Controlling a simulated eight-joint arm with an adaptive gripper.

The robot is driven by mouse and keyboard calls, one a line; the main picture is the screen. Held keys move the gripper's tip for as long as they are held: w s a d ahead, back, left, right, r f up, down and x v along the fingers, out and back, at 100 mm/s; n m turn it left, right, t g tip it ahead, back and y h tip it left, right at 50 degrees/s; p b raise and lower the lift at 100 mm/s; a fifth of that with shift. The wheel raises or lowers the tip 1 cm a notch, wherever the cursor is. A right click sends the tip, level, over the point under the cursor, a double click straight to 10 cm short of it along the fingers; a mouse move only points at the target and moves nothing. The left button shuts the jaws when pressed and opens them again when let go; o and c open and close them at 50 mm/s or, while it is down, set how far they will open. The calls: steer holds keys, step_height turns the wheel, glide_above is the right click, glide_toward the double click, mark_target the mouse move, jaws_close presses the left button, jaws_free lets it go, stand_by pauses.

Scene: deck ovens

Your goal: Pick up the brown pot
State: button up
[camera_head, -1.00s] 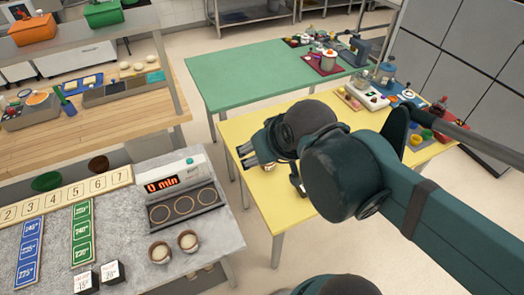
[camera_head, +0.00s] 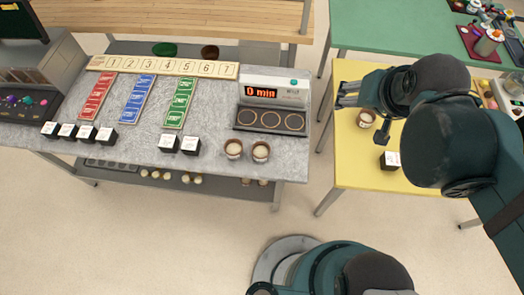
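Two small brown pots with pale contents stand side by side on the grey counter: the left pot (camera_head: 233,149) and the right pot (camera_head: 261,151). A similar brown pot (camera_head: 366,118) stands on the yellow table, just below my gripper in the picture. A dark brown bowl (camera_head: 209,51) sits behind the counter, partly hidden. My gripper (camera_head: 343,94) is above the yellow table's left part, pointing left, with its fingers apart and nothing seen between them. It is apart from the counter pots.
A timer unit (camera_head: 273,92) reading "0 min" stands behind the counter pots. White-topped black cubes (camera_head: 180,144) and coloured strips lie to their left. Another cube (camera_head: 390,160) is on the yellow table (camera_head: 352,172). Bare floor separates counter and table.

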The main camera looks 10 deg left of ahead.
steer(key=w+a+f+m+g+b, duration=0.25)
steer(key=a+f+m, duration=0.45)
steer(key=a+f, duration=0.45)
steer(key=m+g+b, duration=0.1)
steer(key=m+g, duration=0.3)
steer(key=m, duration=0.3)
glide_above(261, 149)
steer(key=f, duration=0.9)
steer(key=shift+w+d+f, duration=0.25)
steer(key=shift+d, duration=0.15)
steer(key=shift+s+a+f+m, duration=0.35)
steer(key=shift+a+f+m, duration=0.1)
steer(key=shift+f, duration=0.1)
steer(key=shift+f, duration=0.1)
steer(key=shift+f+b, duration=0.35)
steer(key=shift+f, duration=0.85)
steer(key=shift+f+b, duration=0.7)
steer(key=shift+f, duration=1.9)
steer(key=shift+c, duration=0.2)
steer(key=c, duration=1)
